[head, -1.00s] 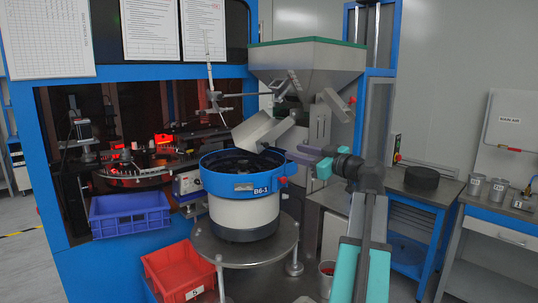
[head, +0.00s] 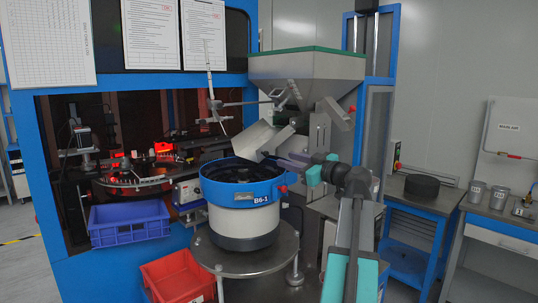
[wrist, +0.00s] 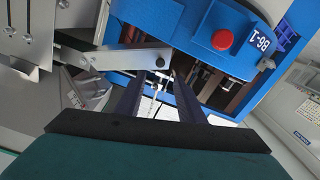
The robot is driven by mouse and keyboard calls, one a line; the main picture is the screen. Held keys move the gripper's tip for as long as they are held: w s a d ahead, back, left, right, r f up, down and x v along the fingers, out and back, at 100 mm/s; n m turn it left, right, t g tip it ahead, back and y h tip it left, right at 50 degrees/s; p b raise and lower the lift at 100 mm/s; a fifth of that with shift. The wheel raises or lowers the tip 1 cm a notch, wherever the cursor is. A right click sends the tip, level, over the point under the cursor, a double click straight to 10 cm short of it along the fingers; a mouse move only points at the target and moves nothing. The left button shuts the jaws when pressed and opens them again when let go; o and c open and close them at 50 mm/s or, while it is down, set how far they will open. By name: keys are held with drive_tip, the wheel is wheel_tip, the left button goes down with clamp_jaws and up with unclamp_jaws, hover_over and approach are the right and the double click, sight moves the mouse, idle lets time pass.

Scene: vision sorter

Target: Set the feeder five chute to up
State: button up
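The metal chute (head: 254,138) sits tilted beneath the hopper (head: 307,68), with its lower end over the blue bowl feeder (head: 228,192) marked B6-1. No number five shows on the feeder. My gripper (head: 290,162) is beside the bowl's right rim, just below and right of the chute. In the wrist view two dark fingers (wrist: 158,88) stand apart with a gap between them and nothing clearly held. A flat grey metal bar (wrist: 130,59) crosses just beyond the left fingertip; whether they touch I cannot tell. The bowl's blue side (wrist: 195,35) lies beyond.
A red knob (wrist: 222,39) projects from the bowl's side. The bowl stands on a round metal table (head: 245,258). A blue bin (head: 130,222) and a red bin (head: 177,277) are at left. A bench with a black disc (head: 421,186) stands at right.

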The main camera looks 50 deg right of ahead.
sight(267, 153)
drive_tip(key=w, duration=0.3)
drive_tip(key=w+p, duration=0.1)
drive_tip(key=w, duration=0.3)
drive_tip(key=w+p, duration=0.1)
drive_tip(key=w, duration=0.2)
drive_tip(key=shift+w+d, duration=0.15)
drive_tip(key=shift+d, duration=0.2)
clamp_jaws()
drive_tip(key=shift+a+f, duration=0.1)
drive_tip(key=shift+a, duration=0.1)
drive_tip(key=shift+d, duration=0.15)
drive_tip(key=shift+r, duration=0.2)
